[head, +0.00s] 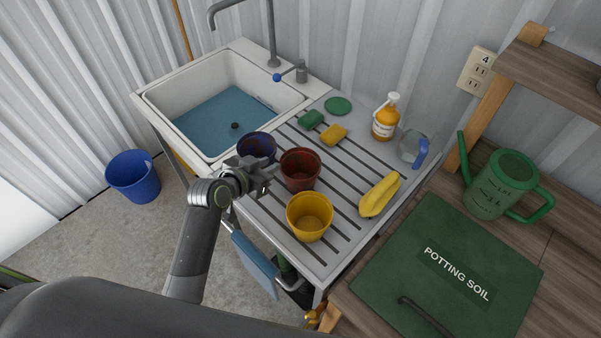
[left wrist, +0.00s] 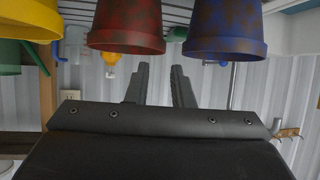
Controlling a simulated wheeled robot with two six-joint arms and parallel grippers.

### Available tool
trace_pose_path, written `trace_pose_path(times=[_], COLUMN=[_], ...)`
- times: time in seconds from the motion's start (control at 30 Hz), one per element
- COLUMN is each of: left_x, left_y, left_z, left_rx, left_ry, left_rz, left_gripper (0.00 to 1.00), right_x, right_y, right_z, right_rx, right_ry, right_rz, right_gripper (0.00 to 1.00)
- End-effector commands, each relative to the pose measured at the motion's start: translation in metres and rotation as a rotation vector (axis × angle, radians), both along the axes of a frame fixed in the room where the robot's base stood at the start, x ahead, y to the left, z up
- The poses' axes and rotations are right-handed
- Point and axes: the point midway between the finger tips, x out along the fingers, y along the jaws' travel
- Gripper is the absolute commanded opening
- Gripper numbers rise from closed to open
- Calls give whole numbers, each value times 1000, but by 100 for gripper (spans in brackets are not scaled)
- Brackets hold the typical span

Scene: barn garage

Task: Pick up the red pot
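The red pot (head: 301,170) stands upright on the grooved drainboard, between a dark blue pot (head: 257,148) and a yellow pot (head: 310,215). My left gripper (head: 265,177) is just in front of the blue and red pots, to the left of the red one. It looks open and empty, its fingers a little apart. In the left wrist view, which looks upside down, the red pot (left wrist: 127,25) and the blue pot (left wrist: 226,28) show on either side above the fingertips (left wrist: 162,70); neither is between the fingers. My right gripper is not in view.
A green sponge (head: 311,118), a yellow sponge (head: 333,134), an orange bottle (head: 386,118) and a yellow glove-like item (head: 379,195) lie or stand around the drainboard (head: 330,240). The sink (head: 220,82) is at left. A blue towel (head: 254,263) hangs at the front edge.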

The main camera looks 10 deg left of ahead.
Motion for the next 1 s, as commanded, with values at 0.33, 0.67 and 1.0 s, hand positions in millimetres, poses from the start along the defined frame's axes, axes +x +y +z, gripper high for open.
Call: trace_pose_path(times=[0.33, 0.67, 1.0], left_x=[29, 50, 71], left_y=[-12, -21, -29], left_z=[-17, -28, -42], left_rx=[0, -1, -1], left_ry=[0, 0, 0], left_rz=[1, 0, 0], left_gripper=[21, 21, 21], right_x=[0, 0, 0], right_y=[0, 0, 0], right_z=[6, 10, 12], right_rx=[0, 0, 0], right_ry=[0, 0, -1], right_rz=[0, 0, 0], right_gripper=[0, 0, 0])
